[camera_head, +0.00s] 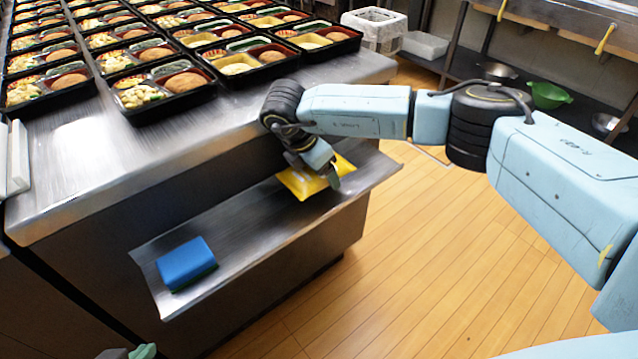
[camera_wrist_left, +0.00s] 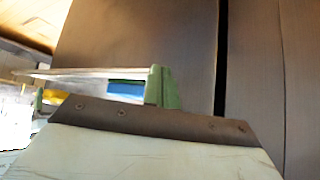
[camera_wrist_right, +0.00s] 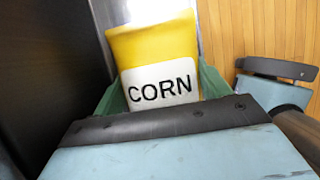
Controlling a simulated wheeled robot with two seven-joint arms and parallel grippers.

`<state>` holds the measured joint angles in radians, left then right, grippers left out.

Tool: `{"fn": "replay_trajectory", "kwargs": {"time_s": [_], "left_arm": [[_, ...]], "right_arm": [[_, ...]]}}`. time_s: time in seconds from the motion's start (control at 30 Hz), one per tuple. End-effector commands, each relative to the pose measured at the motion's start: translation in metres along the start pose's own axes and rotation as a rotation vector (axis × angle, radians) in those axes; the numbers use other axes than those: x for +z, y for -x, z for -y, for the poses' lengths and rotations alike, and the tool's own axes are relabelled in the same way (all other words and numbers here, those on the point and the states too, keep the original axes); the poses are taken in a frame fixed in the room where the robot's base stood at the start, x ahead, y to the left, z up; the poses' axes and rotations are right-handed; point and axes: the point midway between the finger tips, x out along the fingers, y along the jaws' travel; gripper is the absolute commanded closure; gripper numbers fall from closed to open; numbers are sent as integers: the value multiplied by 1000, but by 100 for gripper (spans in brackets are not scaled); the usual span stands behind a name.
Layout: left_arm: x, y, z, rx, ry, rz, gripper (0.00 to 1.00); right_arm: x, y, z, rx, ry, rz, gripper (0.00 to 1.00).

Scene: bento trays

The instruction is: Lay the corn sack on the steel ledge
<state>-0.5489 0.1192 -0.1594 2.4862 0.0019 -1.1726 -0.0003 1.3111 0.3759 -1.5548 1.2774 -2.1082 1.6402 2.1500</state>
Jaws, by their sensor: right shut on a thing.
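The yellow corn sack (camera_head: 303,182) is at the far right end of the steel ledge (camera_head: 245,235) on the counter's side. Its CORN label faces the camera in the right wrist view (camera_wrist_right: 160,85). My right gripper (camera_head: 326,172) is shut on the sack, with a green finger on each side. The sack is at or just above the ledge; I cannot tell whether it touches. My left gripper (camera_head: 140,352) is at the bottom edge of the head view, away from the ledge. In the left wrist view its green fingers (camera_wrist_left: 162,88) are together, with nothing between them.
A blue package (camera_head: 186,263) lies on the near left part of the ledge, with bare steel between it and the sack. Several filled bento trays (camera_head: 160,90) cover the back of the counter (camera_head: 130,165). Wooden floor is clear to the right.

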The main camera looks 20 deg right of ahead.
Motion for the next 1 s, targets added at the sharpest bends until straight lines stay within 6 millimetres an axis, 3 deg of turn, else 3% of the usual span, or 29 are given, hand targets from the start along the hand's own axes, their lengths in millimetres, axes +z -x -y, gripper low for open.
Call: {"fn": "replay_trajectory", "kwargs": {"time_s": [0.17,0.43,0.9,0.93,1.0], "left_arm": [[-14,-2,-3,7,-2,-81,100],[-54,-1,-11,26,-6,-303,100],[-62,1,-12,29,-6,-352,100],[-63,1,-12,30,-6,-357,100],[-63,2,-12,30,-6,-356,100]], "right_arm": [[-4,-10,0,1,0,0,58],[-14,-33,-1,2,0,-1,58],[-15,-37,-1,2,-1,0,58],[-16,-37,0,1,0,0,23],[-15,-37,0,1,0,0,16]]}}
